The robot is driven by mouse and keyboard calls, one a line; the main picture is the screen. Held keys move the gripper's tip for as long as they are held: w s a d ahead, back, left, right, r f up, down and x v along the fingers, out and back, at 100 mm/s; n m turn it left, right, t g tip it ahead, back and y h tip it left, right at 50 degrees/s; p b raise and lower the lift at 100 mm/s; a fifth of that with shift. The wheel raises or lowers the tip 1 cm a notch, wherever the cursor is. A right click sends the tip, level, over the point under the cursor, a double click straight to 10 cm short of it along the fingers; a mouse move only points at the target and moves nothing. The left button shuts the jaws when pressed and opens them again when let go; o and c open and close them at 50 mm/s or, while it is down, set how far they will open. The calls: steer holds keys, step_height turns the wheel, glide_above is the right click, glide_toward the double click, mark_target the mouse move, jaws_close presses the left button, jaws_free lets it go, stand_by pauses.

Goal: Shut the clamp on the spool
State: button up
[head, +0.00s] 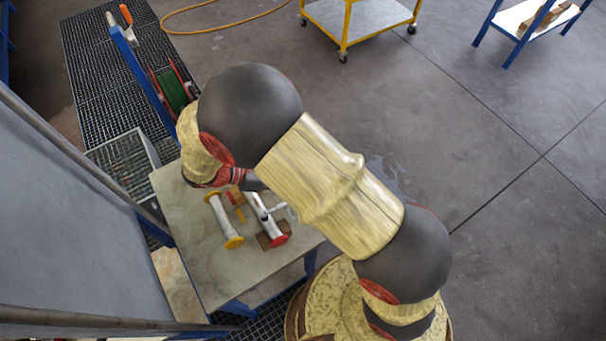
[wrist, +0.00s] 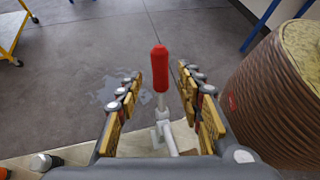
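A spool with a red end flange (head: 279,240) and a pale grey pipe lies on brown blocks on the table (head: 205,262). A pale metal clamp (head: 269,211) sits along this spool. In the wrist view, the clamp's lever with a red grip (wrist: 160,70) stands upright above its pale metal body (wrist: 164,135). My gripper (wrist: 160,85) is open, one finger on each side of the red grip, with visible gaps on both sides. In the head view my arm hides most of the gripper and the lever's red grip.
A second spool with orange-yellow flanges (head: 222,219) lies left of the first. A grey wall panel (head: 70,220) runs along the table's left. A green reel (head: 172,90) stands behind. A brown ribbed drum (wrist: 270,95) is at the wrist view's right. Open floor lies beyond the table.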

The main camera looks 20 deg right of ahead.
steer(key=v, duration=0.9)
steer(key=shift+a, duration=0.1)
steer(key=shift+c, duration=0.3)
